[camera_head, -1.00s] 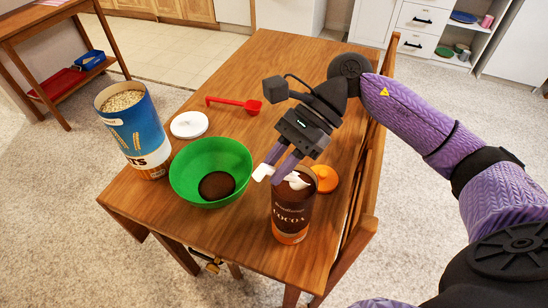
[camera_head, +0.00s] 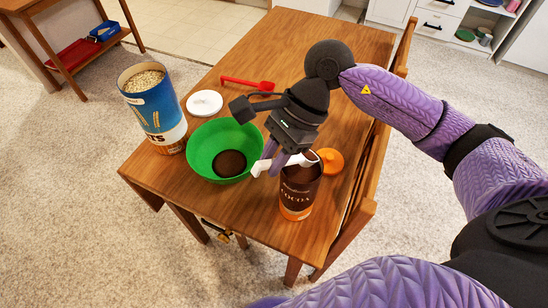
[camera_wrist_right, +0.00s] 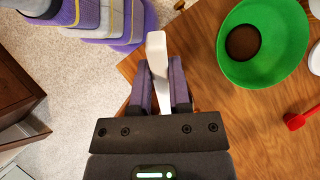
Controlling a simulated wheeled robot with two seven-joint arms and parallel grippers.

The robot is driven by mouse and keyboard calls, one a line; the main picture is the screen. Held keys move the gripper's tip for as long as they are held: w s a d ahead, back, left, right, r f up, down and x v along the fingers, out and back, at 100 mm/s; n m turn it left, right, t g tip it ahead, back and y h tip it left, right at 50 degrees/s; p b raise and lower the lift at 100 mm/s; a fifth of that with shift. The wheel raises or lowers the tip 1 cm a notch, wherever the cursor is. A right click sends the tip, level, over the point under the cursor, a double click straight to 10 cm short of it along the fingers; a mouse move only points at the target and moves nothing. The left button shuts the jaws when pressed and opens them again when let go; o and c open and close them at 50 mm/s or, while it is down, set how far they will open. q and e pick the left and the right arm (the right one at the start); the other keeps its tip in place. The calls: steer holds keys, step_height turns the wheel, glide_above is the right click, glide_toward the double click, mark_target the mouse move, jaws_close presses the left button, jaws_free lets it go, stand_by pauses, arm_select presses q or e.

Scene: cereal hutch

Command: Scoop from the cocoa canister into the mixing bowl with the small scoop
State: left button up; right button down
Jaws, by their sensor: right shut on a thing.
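My right gripper (camera_head: 272,163) is shut on the white small scoop (camera_head: 262,168), just left of the cocoa canister's mouth. The scoop's white far part shows at the canister's top; whether it is inside or above the rim, and what it carries, I cannot tell. In the right wrist view the scoop handle (camera_wrist_right: 157,60) sits between the fingers (camera_wrist_right: 159,85). The brown cocoa canister (camera_head: 297,196) stands upright and open, with an orange lower band. The green mixing bowl (camera_head: 203,140) stands left of it with a dark brown patch at its bottom. My left gripper is not in view.
An orange lid (camera_head: 331,161) lies close right of the canister. A tall blue oats canister (camera_head: 152,108), a white lid (camera_head: 204,103) and a red scoop (camera_head: 247,85) are around the bowl. A chair (camera_head: 372,160) stands against the table's right side. The table's far part is clear.

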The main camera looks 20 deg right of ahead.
mark_target(256, 168)
step_height(256, 168, up, 2)
steer(key=shift+r+p, duration=0.1)
steer(key=shift+p, duration=0.35)
steer(key=a+h+p, duration=0.1)
steer(key=h, duration=0.2)
steer(key=shift+s+a+r+t+p, duration=0.1)
steer(key=shift+a+r+t+p, duration=0.2)
steer(key=shift+a+p, duration=0.1)
steer(key=h, duration=0.1)
steer(key=a+h, duration=0.1)
steer(key=shift+s+a+f+t+h, duration=0.15)
steer(key=shift+f+t+h, duration=0.1)
steer(key=shift+t+h, duration=0.05)
